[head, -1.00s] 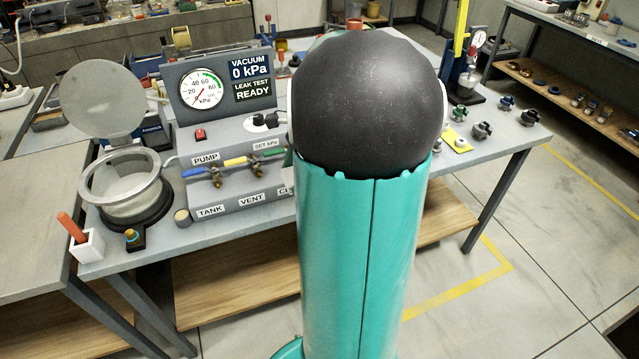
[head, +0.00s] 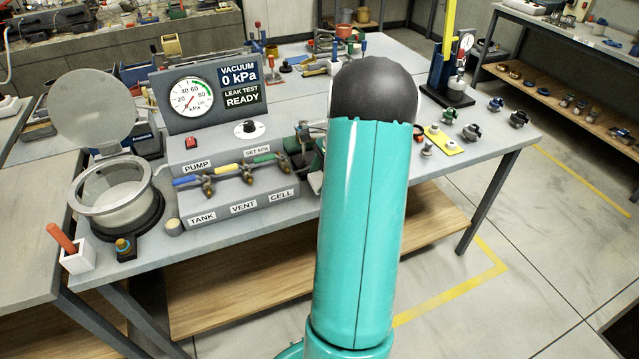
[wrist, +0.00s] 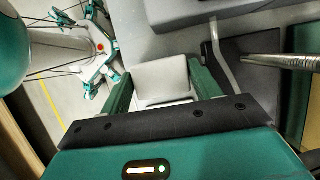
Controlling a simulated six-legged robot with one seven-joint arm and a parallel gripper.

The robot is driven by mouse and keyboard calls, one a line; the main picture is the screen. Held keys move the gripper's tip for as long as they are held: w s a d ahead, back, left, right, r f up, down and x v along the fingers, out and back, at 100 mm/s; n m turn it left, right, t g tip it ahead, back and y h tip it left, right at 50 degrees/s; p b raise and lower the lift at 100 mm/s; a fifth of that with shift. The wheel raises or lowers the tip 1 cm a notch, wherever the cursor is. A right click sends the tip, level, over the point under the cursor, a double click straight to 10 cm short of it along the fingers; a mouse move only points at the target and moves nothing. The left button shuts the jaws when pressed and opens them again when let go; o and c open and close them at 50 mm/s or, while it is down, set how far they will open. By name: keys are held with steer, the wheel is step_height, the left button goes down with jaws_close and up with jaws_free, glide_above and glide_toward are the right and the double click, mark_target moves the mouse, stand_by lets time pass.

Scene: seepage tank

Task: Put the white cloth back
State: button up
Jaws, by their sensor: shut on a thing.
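A white cloth (wrist: 162,82), seen as a pale folded block, sits between the two green fingers of my gripper (wrist: 160,90) in the wrist view. The fingers are shut on it. In the head view my arm hides most of my gripper and the cloth; only part of the gripper shows just right of the valve box. The place where the cloth belongs cannot be made out in these frames.
The grey valve box (head: 240,195) and gauge panel (head: 205,100) stand left of my arm. A glass-walled chamber (head: 118,195) has its lid raised. A yellow plate (head: 443,140) and several small fittings lie right. A metal rod or hose (wrist: 280,62) is near my gripper.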

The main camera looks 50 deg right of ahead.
steer(key=shift+f, duration=1.25)
steer(key=shift+a, duration=0.1)
steer(key=shift+f, duration=0.15)
steer(key=o, duration=0.9)
steer(key=shift+o, duration=0.2)
